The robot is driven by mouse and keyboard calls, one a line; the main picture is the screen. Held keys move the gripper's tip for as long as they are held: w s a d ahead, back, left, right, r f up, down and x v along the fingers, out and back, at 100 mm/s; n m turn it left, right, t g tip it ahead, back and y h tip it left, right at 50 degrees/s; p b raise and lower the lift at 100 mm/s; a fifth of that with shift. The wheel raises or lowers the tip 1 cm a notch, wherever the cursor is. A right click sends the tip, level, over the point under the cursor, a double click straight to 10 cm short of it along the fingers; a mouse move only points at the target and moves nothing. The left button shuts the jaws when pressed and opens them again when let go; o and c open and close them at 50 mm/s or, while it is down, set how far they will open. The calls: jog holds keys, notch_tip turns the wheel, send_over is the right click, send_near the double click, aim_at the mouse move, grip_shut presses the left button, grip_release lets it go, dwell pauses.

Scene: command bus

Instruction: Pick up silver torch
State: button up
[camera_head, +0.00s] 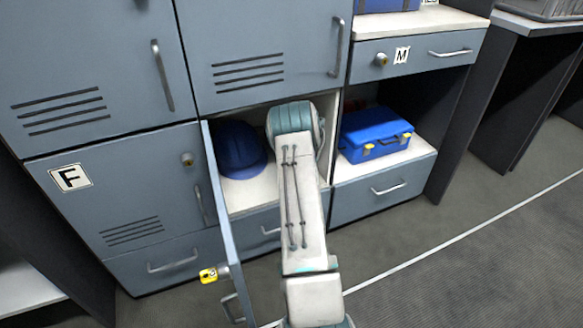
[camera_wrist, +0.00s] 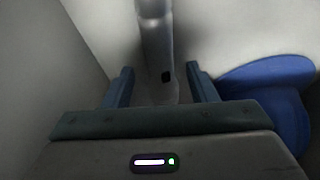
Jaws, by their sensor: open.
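The silver torch (camera_wrist: 157,45) shows in the wrist view as a grey metal cylinder with a small dark button, standing out between and just ahead of my fingers. My gripper (camera_wrist: 158,78) is open, with one finger to each side of the torch. I cannot tell whether either finger touches it. In the head view my arm reaches into the open locker compartment, and its links hide the torch and my gripper.
A blue helmet (camera_head: 240,150) lies in the compartment; it also shows right of my gripper in the wrist view (camera_wrist: 278,90). The open locker door (camera_head: 222,215) stands left of my arm. A blue toolbox (camera_head: 374,134) sits in the bay to the right. Compartment walls are close.

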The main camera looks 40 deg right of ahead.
jog(key=shift+x, duration=0.8)
grip_shut()
jog(key=shift+r, duration=0.1)
jog(key=shift+r, duration=0.1)
